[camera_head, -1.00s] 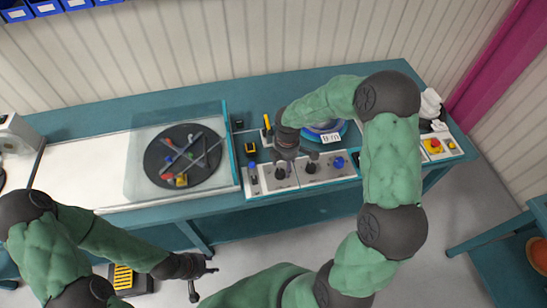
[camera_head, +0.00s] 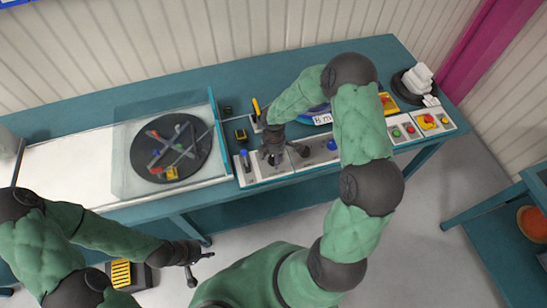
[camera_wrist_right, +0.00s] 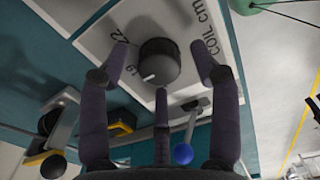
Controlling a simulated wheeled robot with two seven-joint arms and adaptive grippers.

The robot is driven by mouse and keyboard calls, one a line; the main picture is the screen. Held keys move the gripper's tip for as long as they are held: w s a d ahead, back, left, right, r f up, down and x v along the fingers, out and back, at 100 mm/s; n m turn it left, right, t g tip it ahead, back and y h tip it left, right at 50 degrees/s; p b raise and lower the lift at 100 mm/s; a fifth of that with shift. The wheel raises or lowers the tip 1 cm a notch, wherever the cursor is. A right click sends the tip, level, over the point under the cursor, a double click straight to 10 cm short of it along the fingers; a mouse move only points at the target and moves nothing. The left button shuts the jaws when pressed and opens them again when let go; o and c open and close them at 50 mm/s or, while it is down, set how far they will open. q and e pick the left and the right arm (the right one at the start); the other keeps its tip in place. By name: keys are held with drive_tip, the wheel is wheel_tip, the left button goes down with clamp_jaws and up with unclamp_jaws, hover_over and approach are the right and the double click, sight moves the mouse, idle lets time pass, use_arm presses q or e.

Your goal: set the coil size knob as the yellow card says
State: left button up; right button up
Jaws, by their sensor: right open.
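The coil size knob (camera_wrist_right: 160,62) is a round black knob with a white pointer mark, on a white panel (camera_wrist_right: 112,38) lettered "COIL cm", with 19 and 22 readable in the right wrist view. The pointer is toward the lower left, near the 19. My right gripper (camera_head: 272,157) is over the control panel; in its wrist view its open fingers stand around the knob, apparently not touching it. My left gripper (camera_head: 200,268) is open and empty in front of the bench. I cannot identify the yellow card or read it in these frames.
A blue-knobbed lever (camera_wrist_right: 183,153) stands near the knob in the wrist view. Another black knob (camera_head: 303,150) is to its right on the panel.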

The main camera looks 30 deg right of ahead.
drive_tip(key=shift+f, duration=0.35)
drive_tip(key=c, duration=1.1)
drive_tip(key=shift+c, duration=0.2)
